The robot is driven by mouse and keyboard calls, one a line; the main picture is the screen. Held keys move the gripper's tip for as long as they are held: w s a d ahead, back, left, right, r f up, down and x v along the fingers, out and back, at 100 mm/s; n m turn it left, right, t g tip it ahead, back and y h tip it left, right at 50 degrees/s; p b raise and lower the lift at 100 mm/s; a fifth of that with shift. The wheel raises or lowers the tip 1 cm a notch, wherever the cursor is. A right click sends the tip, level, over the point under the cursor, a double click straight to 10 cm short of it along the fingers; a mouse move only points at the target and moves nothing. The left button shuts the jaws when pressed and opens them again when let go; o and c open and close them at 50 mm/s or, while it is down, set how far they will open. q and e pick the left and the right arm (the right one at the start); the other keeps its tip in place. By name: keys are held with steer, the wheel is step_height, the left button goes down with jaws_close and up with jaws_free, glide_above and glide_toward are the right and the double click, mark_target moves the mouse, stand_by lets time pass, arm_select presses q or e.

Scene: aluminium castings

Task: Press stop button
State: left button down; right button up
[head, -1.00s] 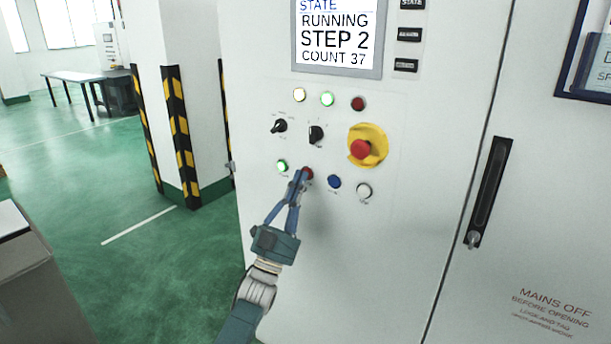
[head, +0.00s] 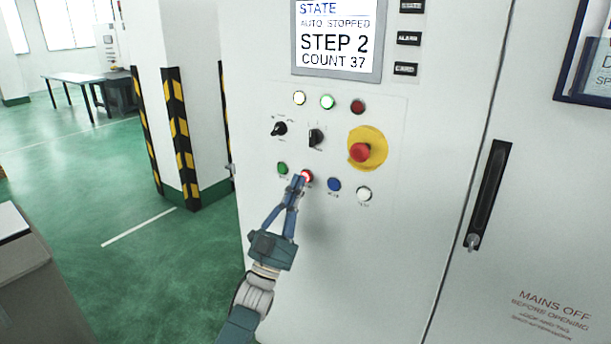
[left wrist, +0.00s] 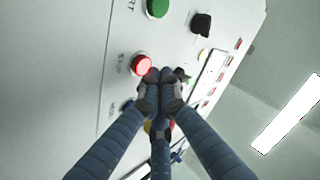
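The red stop button (head: 306,176) is lit on the white cabinet's panel, between the green button (head: 282,168) and the blue button (head: 334,184). It also shows lit in the left wrist view (left wrist: 141,65), with lettering beside it. My left gripper (head: 297,183) has its fingers brought together at the button's lower left. In the left wrist view the fingertips (left wrist: 160,78) are shut and empty, just beside the button; I cannot tell whether they touch it. The screen (head: 336,40) reads AUTO STOPPED, STEP 2, COUNT 37. My right gripper is not in view.
A red emergency stop on a yellow plate (head: 367,148) is at the upper right of the buttons. Two black selector knobs (head: 316,137) and a white button (head: 364,194) are close by. A cabinet door handle (head: 488,195) is further right. Green floor is open at left.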

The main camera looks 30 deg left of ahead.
arm_select(q)
steer(key=shift+s, duration=0.15)
steer(key=s+p, duration=0.2)
steer(key=s, duration=0.3)
steer(key=shift+a, duration=0.2)
stand_by(0.9)
